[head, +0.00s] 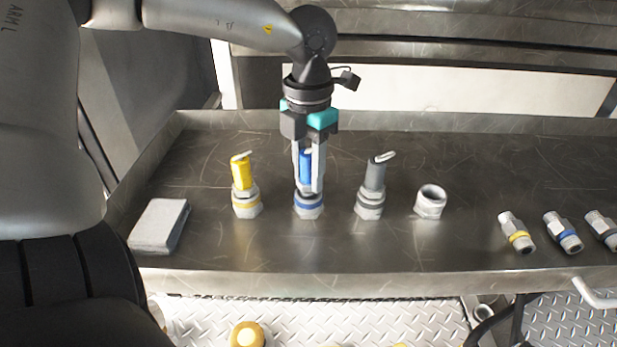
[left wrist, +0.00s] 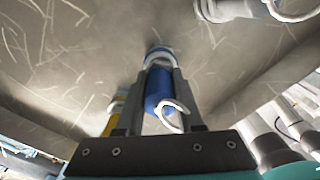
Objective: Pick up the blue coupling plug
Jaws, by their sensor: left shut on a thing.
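The blue coupling plug (head: 306,167) stands upright in a metal coupling with a blue band (head: 308,207) on the steel tray. My left gripper (head: 309,186) comes down from above, with its two fingers shut on the plug's blue body. In the left wrist view, the blue plug (left wrist: 158,88) sits between the fingers, with its pale wire loop towards the camera. The fingers hide part of the plug in the head view. I cannot tell whether the plug is clear of the coupling. My right gripper is not in view.
A yellow plug (head: 241,173) stands left of the gripper and a grey plug (head: 375,174) right of it, each in a coupling. An empty metal collar (head: 430,202) and several fittings (head: 563,233) lie further right. A grey block (head: 159,226) lies at left. The tray (head: 350,270) has raised edges.

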